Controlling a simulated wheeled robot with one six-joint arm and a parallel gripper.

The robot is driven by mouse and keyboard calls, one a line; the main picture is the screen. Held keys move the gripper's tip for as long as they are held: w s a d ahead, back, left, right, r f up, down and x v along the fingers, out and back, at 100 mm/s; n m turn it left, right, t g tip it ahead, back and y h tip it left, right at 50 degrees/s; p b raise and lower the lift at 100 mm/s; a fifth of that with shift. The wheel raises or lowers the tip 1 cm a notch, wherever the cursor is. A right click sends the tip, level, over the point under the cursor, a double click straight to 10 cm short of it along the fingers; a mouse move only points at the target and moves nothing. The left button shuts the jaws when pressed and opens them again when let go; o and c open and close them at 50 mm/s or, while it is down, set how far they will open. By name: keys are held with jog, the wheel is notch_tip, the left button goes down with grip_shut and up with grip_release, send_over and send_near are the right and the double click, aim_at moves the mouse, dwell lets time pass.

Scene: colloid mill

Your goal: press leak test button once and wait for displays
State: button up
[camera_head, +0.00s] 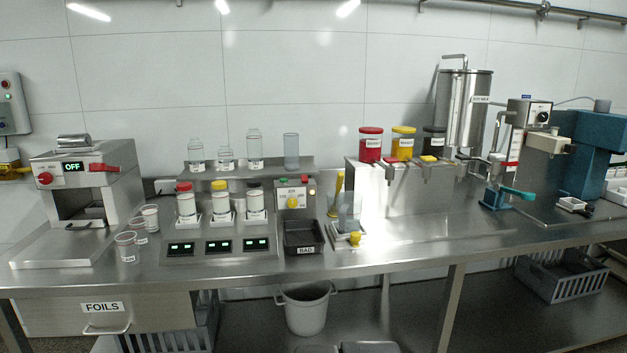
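A small grey control box (293,196) stands at the middle-left of the steel bench. I cannot read which one is the leak test button. To its left, a sloped panel carries three dark displays (181,249) with green lit marks too small to read. Behind the displays stand three white bottles with a red cap (185,202), a yellow cap (220,199) and a dark cap (255,199). My gripper is not in view.
A black tray marked BAD (304,237) sits below the control box. Plastic cups (127,246) stand left of the panel, beside a machine reading OFF (88,180). A clear container with yellow parts (347,222) stands to the right. The bench's right-centre is mostly clear.

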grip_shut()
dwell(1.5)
